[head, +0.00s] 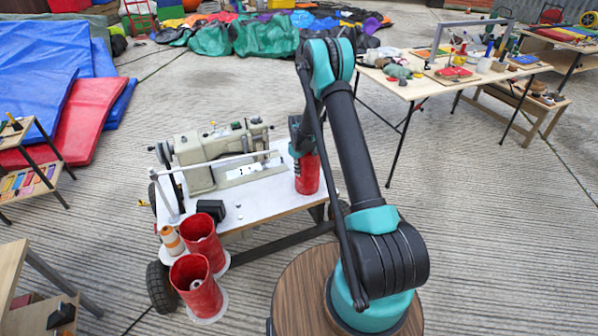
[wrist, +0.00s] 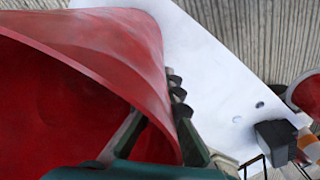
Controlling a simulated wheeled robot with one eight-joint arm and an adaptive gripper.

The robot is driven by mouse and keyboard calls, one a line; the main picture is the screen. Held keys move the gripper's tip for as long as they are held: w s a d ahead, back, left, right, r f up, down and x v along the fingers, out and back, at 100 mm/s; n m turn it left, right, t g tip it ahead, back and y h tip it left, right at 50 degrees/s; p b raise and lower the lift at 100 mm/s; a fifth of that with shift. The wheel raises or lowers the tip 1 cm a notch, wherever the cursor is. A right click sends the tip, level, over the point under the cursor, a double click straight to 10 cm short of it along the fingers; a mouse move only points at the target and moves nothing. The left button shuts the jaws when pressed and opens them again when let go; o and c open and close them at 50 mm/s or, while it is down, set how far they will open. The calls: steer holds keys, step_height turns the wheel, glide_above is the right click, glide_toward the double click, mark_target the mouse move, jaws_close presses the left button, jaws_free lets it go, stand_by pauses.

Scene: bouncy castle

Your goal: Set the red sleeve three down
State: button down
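A red sleeve (head: 307,176) hangs below my gripper (head: 298,148) at the right end of the white cart top. In the wrist view this sleeve (wrist: 90,45) fills the left side, with its open mouth facing the camera. My gripper's fingers (wrist: 158,130) straddle its wall, one inside and one outside, shut on it. Whether its bottom touches the cart top I cannot tell. Two more red sleeves (head: 202,240) (head: 195,288) stand on white round bases at the cart's near left corner. I see no numbers on the sleeves.
A sewing machine (head: 215,155) stands on the white cart top (head: 255,205), left of the held sleeve. A black block (head: 211,209) and an orange-white spool (head: 171,240) are near the standing sleeves. The cart top's middle is mostly clear. A cluttered table (head: 400,88) stands behind right.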

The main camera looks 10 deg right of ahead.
steer(key=c, duration=2.2)
jaws_free()
steer(key=shift+f, duration=0.1)
steer(key=o, duration=0.5)
